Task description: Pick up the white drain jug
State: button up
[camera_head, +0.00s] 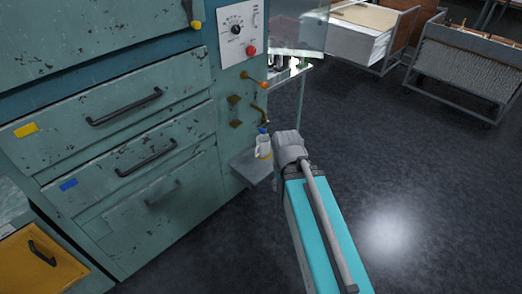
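The white drain jug (263,149) is small in view and stands upright on a small grey shelf (248,166) at the right side of the teal cabinet. It has a blue top (262,130) and a yellowish band low on its body. My arm reaches up from the bottom of the picture and ends just right of the jug. The end of my arm hides what lies behind it. My gripper's fingers cannot be made out, so I cannot tell whether they are open or touch the jug.
The teal cabinet (150,130) with several drawers fills the left. A brass tap with an orange knob (263,85) sticks out above the jug. A table with a glass pane (300,35) stands behind. Carts (470,65) stand at the back right. Dark floor (430,180) is clear at right.

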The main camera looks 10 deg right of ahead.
aim_at(262, 149)
jog(key=z, duration=0.1)
jog(key=i, duration=1)
jog(key=u, duration=0.05)
